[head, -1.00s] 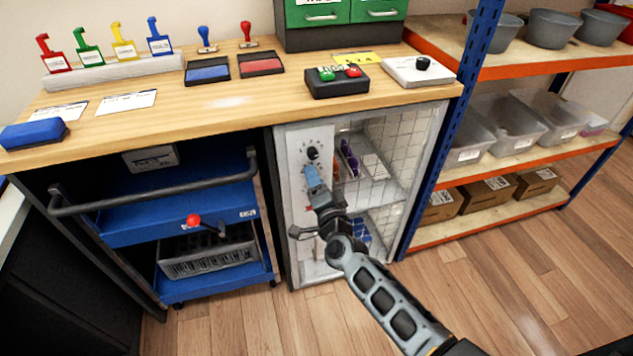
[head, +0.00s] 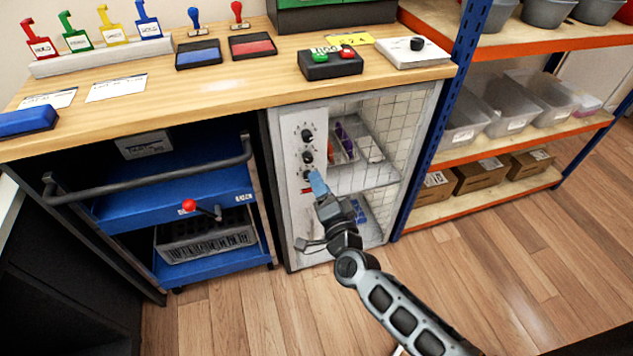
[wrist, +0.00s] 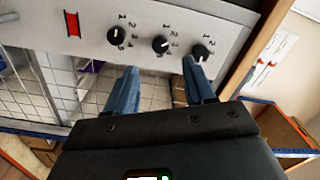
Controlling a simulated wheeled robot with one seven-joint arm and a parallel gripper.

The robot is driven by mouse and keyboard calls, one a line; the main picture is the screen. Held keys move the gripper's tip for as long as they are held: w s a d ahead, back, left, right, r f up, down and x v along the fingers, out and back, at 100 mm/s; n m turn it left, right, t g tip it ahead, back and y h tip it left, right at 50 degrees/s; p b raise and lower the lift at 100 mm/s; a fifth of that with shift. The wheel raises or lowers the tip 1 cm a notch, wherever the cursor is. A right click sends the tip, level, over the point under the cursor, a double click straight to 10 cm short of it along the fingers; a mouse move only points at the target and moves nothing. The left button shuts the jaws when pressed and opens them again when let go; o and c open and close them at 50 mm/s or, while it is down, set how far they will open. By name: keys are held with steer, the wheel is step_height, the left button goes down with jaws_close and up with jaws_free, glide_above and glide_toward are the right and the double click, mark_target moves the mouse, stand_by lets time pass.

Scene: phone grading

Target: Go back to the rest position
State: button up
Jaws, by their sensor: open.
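My gripper (head: 316,180) is in front of the white control panel (head: 290,150) of the mesh-walled cabinet, near its lowest knob. In the wrist view its two blue fingers (wrist: 157,78) are apart with nothing between them. Several black knobs show: the top knob (head: 307,135), the middle knob (head: 307,157) and the lowest knob (head: 309,174). The wrist view also shows three knobs in a row beyond the fingertips, with the middle one (wrist: 160,44) between them. I cannot tell whether a finger touches the panel. A red element (wrist: 72,23) sits at the panel's end.
The wooden worktop (head: 220,85) above holds stamps, ink pads and a button box (head: 330,63). A blue cart (head: 130,205) stands under it at left. A shelf rack (head: 500,145) with bins and cartons is at right. The floor (head: 470,265) in front is clear.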

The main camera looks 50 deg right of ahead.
stand_by(0.3)
steer(key=s+a+r+n+y, duration=0.45)
steer(key=s+a+n, duration=0.3)
steer(key=s, duration=0.45)
steer(key=s+a+r+n+y, duration=0.45)
steer(key=s+a+n, duration=0.3)
steer(key=s, duration=0.45)
steer(key=s+a+r+n+y, duration=0.1)
steer(key=s+a+r+n, duration=0.2)
steer(key=s+r+n, duration=0.2)
step_height(320, 180, up, 3)
steer(key=shift+s+a+r, duration=0.1)
steer(key=shift+s+a, duration=0.15)
steer(key=shift+s, duration=0.5)
